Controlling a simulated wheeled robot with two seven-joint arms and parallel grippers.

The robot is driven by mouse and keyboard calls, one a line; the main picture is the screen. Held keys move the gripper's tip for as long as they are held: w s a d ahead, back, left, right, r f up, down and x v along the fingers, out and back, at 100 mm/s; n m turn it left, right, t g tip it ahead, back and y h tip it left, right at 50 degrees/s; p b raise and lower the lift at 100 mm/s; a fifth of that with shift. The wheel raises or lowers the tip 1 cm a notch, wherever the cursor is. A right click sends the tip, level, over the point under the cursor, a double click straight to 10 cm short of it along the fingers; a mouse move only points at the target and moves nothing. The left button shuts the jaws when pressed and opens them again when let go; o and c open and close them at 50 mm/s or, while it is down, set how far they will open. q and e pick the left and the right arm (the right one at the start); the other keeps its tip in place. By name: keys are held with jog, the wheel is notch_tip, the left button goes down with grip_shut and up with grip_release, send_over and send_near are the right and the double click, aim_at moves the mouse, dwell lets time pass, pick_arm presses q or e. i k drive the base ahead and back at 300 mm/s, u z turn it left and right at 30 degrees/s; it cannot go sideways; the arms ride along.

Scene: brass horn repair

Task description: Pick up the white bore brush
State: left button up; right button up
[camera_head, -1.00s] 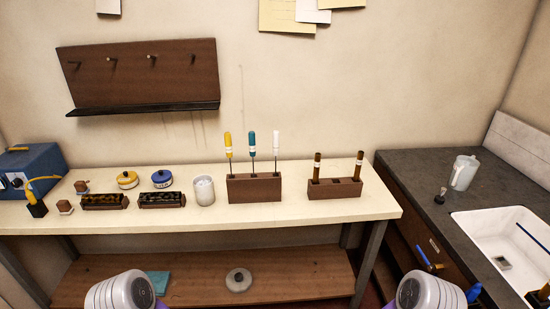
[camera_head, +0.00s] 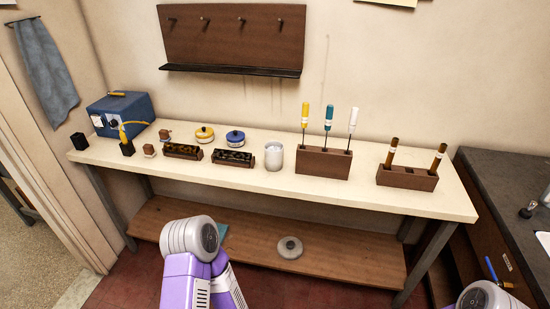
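The white bore brush (camera_head: 353,119) stands handle up in a dark wooden block (camera_head: 322,164) on the bench. It is the rightmost of three brushes there, beside a teal-handled brush (camera_head: 328,117) and a yellow-handled brush (camera_head: 305,114). My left arm shows at the lower middle, in front of the bench, and only a bit of my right arm shows at the bottom right corner. Neither gripper's fingers can be seen, and nothing touches the brushes.
A second block (camera_head: 407,178) with two brown-handled tools stands right of the brush block. A white jar (camera_head: 274,156) stands on its left. Farther left are tins, trays and a blue box (camera_head: 120,112). A dark counter (camera_head: 510,195) is at right. The bench's front strip is clear.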

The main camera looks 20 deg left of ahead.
aim_at(355, 111)
jog(key=k, duration=0.35)
jog(key=u, duration=0.85)
jog(key=i, duration=0.9)
jog(key=z, duration=0.4)
